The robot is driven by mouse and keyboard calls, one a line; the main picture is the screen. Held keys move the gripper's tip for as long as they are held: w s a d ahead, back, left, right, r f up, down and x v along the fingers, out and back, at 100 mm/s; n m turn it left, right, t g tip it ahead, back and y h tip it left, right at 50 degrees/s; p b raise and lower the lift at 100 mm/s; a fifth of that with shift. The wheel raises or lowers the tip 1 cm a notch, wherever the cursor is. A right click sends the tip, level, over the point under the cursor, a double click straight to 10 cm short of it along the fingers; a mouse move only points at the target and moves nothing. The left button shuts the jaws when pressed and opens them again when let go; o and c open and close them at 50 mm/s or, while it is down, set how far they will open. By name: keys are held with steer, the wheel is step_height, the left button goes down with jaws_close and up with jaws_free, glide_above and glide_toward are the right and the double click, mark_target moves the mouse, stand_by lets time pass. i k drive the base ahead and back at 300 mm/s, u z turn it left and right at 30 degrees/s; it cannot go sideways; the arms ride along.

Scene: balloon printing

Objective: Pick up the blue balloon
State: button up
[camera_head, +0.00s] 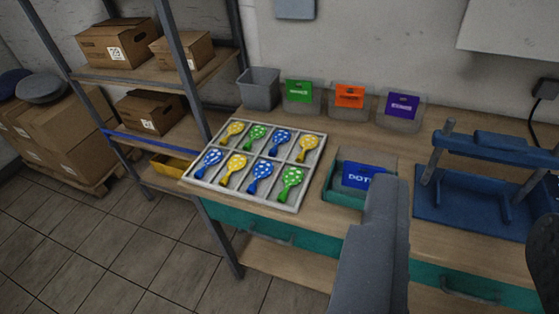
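A pale divided tray (313,166) on the workbench holds dotted balloons, one per compartment, in two rows. Three are blue with white dots. One blue balloon (281,138) is in the back row, third from the left. Another blue balloon (209,158) is in the front row at the far left. The third blue balloon (261,174) is in the front row, third from the left. The others are yellow and green. A grey part of my gripper (376,245) shows at the lower middle, to the right of the tray and apart from the balloons. Its fingertips cannot be made out.
A green box with a blue "DOTS" card (361,177) stands right of the tray. Green (299,92), orange (349,96) and purple (402,105) card holders and a grey bin (260,88) stand behind. A blue press (480,170) is at right, a shelf with cartons (116,43) at left.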

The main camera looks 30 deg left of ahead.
mark_target(215, 156)
steer(key=z, duration=0.15)
steer(key=k, duration=0.4)
steer(key=u, duration=0.8)
steer(key=i, duration=1.7)
steer(key=z, duration=0.5)
